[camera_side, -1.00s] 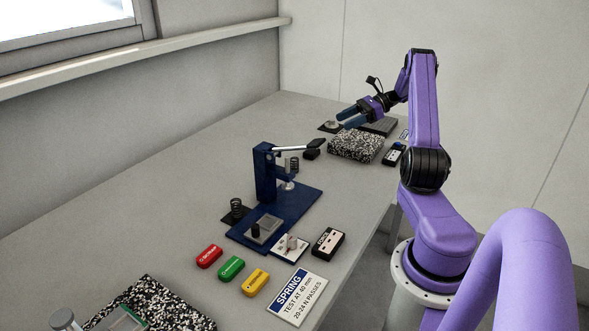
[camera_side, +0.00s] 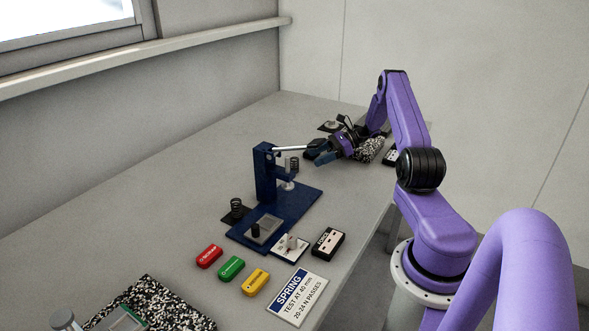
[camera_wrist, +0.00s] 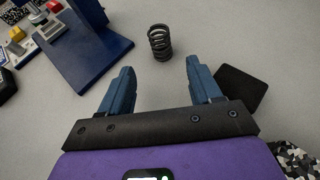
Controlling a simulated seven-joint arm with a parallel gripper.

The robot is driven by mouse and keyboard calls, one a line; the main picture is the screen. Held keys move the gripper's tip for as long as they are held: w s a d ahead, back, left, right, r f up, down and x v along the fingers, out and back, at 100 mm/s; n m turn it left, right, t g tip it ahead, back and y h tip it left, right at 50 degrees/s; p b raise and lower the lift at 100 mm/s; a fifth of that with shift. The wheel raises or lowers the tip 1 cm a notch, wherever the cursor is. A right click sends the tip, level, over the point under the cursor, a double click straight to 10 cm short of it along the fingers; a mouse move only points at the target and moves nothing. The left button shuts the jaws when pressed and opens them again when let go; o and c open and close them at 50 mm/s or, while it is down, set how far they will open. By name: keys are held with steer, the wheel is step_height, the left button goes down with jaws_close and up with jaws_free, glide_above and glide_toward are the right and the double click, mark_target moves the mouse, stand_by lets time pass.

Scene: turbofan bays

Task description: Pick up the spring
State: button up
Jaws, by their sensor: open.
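A dark coil spring (camera_wrist: 159,43) stands upright on the grey table, ahead of my gripper (camera_wrist: 160,66) in the wrist view. It appears centred between the two blue fingers and just beyond their tips, with clear space on both sides. My gripper is open and empty. In the side view the gripper (camera_side: 322,158) hangs low over the table behind the blue press. A coil spring (camera_side: 292,164) shows there, partly behind the press. A second dark spring (camera_side: 237,207) stands on a dark pad at the press's left.
The blue press (camera_side: 266,178) with its lever stands close to the gripper; its base (camera_wrist: 90,45) is left of the spring in the wrist view. A black square pad (camera_wrist: 242,90) lies right of the fingers. A speckled block (camera_side: 370,149) is behind the gripper.

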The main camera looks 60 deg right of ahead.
mark_target(297, 164)
steer(key=shift+x, duration=3.8)
steer(key=shift+w+d+r, duration=0.1)
steer(key=shift+r, duration=0.15)
steer(key=c, duration=1.1)
steer(key=shift+c, duration=0.2)
